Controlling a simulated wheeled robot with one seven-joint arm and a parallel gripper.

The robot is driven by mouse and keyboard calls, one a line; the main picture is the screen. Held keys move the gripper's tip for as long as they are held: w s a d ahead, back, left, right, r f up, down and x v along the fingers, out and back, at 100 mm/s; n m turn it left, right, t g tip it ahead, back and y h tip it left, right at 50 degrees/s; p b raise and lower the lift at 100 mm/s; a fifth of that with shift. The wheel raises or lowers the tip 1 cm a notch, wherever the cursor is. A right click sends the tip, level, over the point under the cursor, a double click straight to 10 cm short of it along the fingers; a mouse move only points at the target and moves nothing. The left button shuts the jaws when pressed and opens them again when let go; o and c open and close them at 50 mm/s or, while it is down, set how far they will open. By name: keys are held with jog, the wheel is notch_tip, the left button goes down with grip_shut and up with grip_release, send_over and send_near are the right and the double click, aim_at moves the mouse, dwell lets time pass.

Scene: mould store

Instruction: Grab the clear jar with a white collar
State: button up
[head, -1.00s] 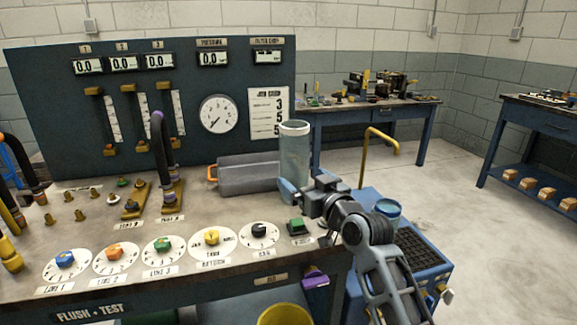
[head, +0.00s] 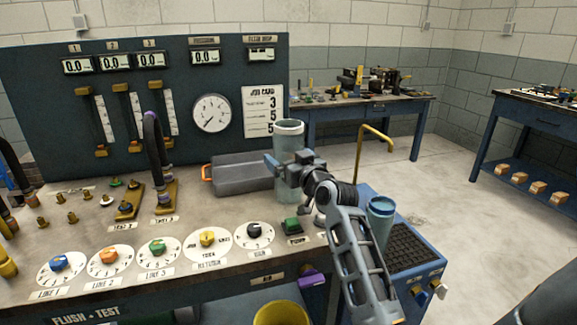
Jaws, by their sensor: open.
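The clear jar with a white collar (head: 289,138) stands upright on the bench, in front of the right end of the dark panel. It looks pale blue-green and see-through. My gripper (head: 279,162) is open at the jar's near side, at about its middle height.
A second bluish vessel (head: 380,212) stands on the blue cart (head: 425,262) at right. Knobs, a green button (head: 291,225) and a black hose (head: 155,150) occupy the bench.

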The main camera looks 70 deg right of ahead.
jog(key=shift+c, duration=0.4)
jog(key=c, duration=0.7)
jog(key=shift+c, duration=0.2)
jog(key=shift+r, duration=0.15)
